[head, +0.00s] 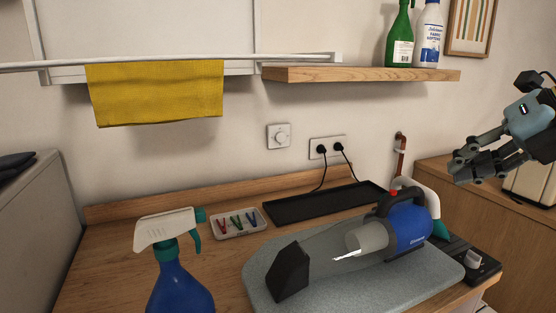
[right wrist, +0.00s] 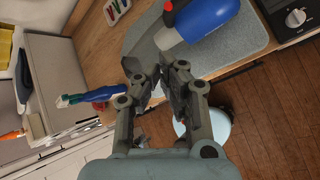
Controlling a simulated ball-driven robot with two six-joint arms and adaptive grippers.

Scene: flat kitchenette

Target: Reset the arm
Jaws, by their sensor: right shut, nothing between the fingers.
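My right gripper (head: 460,169) hangs in the air at the right of the head view, its fingers pointing left. It is shut and empty, and it is apart from the worktop and everything on it. In the right wrist view the same gripper (right wrist: 158,72) shows with the counter's edge and the floor beyond it. My left gripper is not in the head view.
A blue handheld vacuum (head: 408,228) lies on a grey pad (head: 385,288) on the wooden counter. A blue spray bottle (head: 180,288) stands front left. A black tray (head: 318,204) and clip dish (head: 238,224) lie behind. A shelf (head: 360,75) holds two bottles.

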